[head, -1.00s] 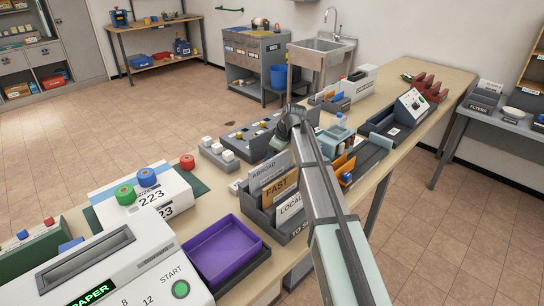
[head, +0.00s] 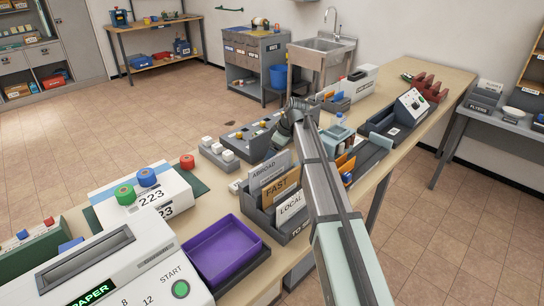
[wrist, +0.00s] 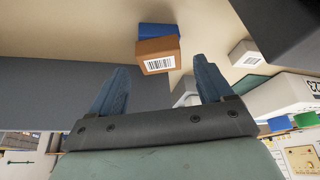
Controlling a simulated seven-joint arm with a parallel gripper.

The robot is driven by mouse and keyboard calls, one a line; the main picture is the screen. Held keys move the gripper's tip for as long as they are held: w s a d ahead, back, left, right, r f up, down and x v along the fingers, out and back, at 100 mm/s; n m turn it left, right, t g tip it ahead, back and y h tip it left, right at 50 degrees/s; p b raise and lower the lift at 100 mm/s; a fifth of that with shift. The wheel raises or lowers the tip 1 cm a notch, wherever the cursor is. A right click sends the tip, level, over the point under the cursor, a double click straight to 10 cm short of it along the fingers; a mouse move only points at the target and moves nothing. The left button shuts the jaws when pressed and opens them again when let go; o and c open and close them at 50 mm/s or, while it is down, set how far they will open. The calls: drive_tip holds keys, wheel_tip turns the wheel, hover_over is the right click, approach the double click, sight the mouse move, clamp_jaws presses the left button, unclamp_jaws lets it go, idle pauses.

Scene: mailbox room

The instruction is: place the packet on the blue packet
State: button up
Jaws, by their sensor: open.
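In the wrist view, which shows the scene upside down, my gripper (wrist: 160,66) has its two blue fingers spread apart with nothing held between them. A brown packet (wrist: 153,49) with a white barcode label shows in line with the gap between the fingertips, apparently beyond them. The blue packet (wrist: 158,29) is directly against it, on the side toward the worktop. The brown packet appears to rest on the blue one, without any finger seen touching it. In the head view I cannot make out the packets or the fingers.
In the head view, a sorter with cards (head: 268,207), a purple tray (head: 224,250), a white machine (head: 110,275) and a grey button panel (head: 250,135) crowd the bench. A white box (wrist: 243,54) stands to the right in the wrist view. A bare bench stretch lies at the far end.

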drive_tip(key=v, duration=1)
